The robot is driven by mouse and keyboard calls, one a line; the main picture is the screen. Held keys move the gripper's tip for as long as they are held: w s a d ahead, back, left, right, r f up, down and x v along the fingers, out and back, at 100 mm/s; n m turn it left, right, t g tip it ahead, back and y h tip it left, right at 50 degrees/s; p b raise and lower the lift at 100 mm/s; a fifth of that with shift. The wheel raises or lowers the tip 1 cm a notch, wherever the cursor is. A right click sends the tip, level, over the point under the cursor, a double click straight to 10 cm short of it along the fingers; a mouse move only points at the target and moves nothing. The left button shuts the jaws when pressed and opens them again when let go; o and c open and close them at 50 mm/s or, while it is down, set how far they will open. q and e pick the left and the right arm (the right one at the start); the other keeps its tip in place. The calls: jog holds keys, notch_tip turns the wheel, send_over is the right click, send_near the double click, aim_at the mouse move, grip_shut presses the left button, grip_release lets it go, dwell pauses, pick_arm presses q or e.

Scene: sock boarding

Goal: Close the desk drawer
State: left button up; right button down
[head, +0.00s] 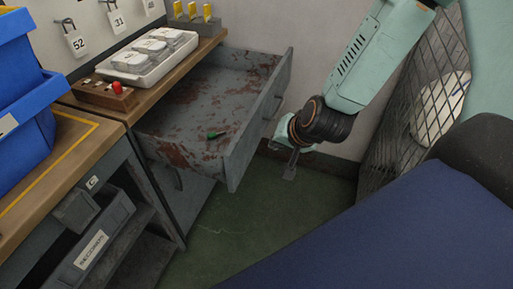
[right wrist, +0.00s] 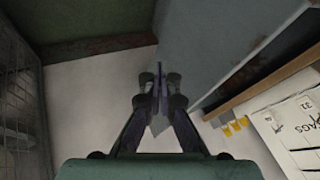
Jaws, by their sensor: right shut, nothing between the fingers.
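The desk drawer (head: 258,128) is a grey, rust-stained metal box and stands pulled far out from under the wooden desk top (head: 190,55). A small green object (head: 215,135) lies inside it. My right gripper (head: 291,172) is shut and empty, just to the right of the drawer's front panel on its outer side. In the right wrist view the shut fingers (right wrist: 158,92) are beside the grey drawer front (right wrist: 205,50); I cannot tell whether they touch it. My left gripper is not in view.
A white tray (head: 128,71) and a block with a red knob (head: 104,95) stand on the desk. Blue bins (head: 30,115) are at the left. A mesh panel (head: 385,135) and a dark blue surface (head: 400,235) are at the right. Green floor (head: 230,240) is clear below the drawer.

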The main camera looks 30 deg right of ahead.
aim_at(249, 145)
jog(key=shift+w+a+f+b, duration=0.5)
jog(key=shift+w+b, duration=0.15)
jog(key=shift+w, duration=0.25)
jog(key=shift+w+a+f+b, duration=0.5)
jog(key=shift+w+b, duration=0.1)
jog(key=shift+w, duration=0.25)
jog(key=shift+w+a+f+b, duration=0.5)
jog(key=shift+w+b, duration=0.15)
jog(key=shift+w, duration=0.25)
jog(key=shift+w+a, duration=0.1)
jog(key=shift+w, duration=0.05)
